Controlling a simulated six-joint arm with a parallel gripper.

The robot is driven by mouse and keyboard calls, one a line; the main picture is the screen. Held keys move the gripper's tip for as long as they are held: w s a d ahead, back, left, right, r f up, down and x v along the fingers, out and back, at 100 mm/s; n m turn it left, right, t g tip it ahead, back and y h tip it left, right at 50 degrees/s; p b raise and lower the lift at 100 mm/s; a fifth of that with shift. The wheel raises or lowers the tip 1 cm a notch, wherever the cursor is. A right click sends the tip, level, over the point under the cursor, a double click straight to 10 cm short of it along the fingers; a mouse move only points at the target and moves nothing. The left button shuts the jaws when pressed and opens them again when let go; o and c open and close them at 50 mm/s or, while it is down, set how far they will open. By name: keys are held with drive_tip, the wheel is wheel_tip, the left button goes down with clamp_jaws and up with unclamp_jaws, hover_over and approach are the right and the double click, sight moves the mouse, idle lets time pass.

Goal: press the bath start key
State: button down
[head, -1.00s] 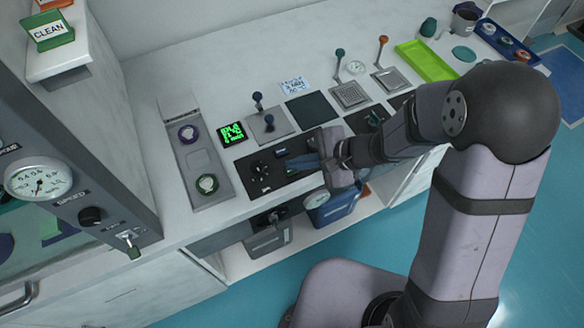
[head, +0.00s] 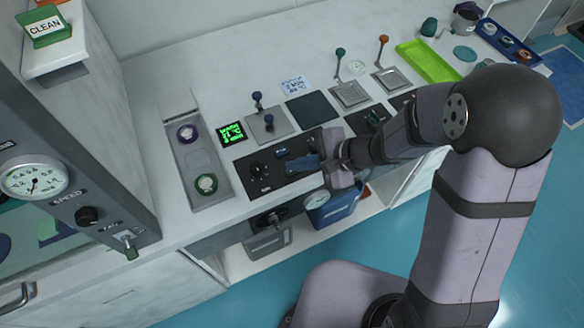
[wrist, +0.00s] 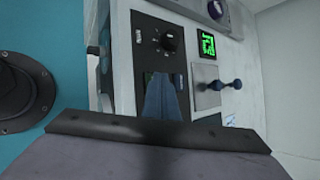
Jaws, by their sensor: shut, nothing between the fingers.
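A black control panel (head: 243,172) lies on the white bench, with a black knob (head: 258,168) and a small display window (head: 281,152). My gripper (head: 293,166) is shut and empty, its blue-grey fingers over the right part of this panel. In the wrist view the closed fingertips (wrist: 164,78) are over the panel (wrist: 146,20), below its knob (wrist: 168,39). A small greenish patch shows left of the fingertips and a small window right of them. No bath start key can be made out; the fingers cover part of the panel. Contact cannot be told.
A dark square pad (head: 312,109) lies further right. A tray with two ringed ports (head: 205,160) is at left. Bins stand below the bench.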

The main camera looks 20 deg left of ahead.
drive_tip(key=shift+r, duration=0.1)
drive_tip(key=shift+r+p, duration=0.55)
drive_tip(key=shift+r, duration=0.15)
wheel_tip(320, 180, up, 5)
drive_tip(key=p, duration=0.3)
drive_tip(key=shift+p, duration=0.35)
idle(0.9)
